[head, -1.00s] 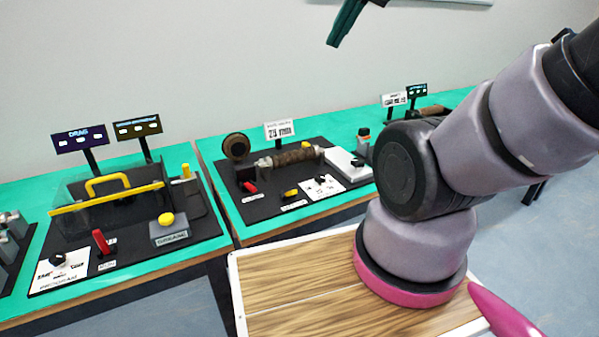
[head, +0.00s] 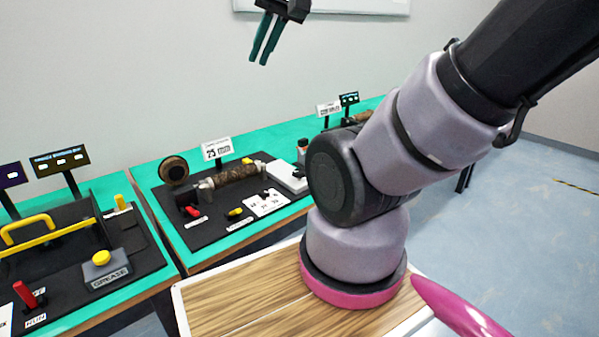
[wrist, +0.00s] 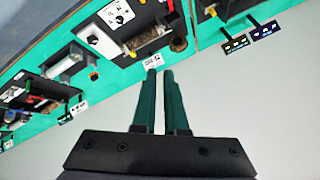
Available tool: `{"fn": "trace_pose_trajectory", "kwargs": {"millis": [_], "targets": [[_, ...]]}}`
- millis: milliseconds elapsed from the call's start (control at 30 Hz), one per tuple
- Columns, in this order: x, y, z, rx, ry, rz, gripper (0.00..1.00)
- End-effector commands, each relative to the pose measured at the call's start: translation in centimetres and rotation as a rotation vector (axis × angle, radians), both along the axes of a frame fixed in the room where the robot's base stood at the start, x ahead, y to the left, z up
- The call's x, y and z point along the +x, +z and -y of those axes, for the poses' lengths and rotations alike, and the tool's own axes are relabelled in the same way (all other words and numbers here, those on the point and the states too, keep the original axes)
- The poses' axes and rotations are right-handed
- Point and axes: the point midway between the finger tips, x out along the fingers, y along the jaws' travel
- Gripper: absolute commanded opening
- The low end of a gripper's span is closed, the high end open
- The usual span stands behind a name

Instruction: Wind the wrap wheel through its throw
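A round brown wheel (head: 174,170) stands upright at the back left of a black station board on the green bench. A brown textured roller (head: 236,174) lies beside it. No label I can read names the wrap wheel, so I cannot be sure this is it. In the wrist view the brown disc (wrist: 179,44) and the roller (wrist: 150,37) show upside down beyond the fingers. My gripper (head: 259,60) is high in the air above and behind the station, far from the wheel. Its teal fingers (wrist: 160,72) are a little apart with nothing between them.
The station also has a red lever (head: 192,211), a yellow knob (head: 235,212), a white dial card (head: 265,203) and a sign (head: 217,148). A neighbouring station with a yellow handle (head: 28,228) and a grease box (head: 105,268) stands left. Bare floor lies right.

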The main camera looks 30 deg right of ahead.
Motion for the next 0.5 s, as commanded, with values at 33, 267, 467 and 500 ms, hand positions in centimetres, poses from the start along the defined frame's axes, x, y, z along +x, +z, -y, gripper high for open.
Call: {"fn": "trace_pose_trajectory", "kwargs": {"millis": [33, 267, 467, 500], "targets": [[0.1, 0.0, 0.0, 0.005, -0.007, -0.004, 0.34], [4.3, -0.9, 1.5, 0.159, -0.236, -0.125, 0.88], [10.8, -3.9, 4.5, 0.367, -0.639, -0.299, 0.88], [12.0, -4.8, 5.2, 0.403, -0.725, -0.331, 0.88]]}}
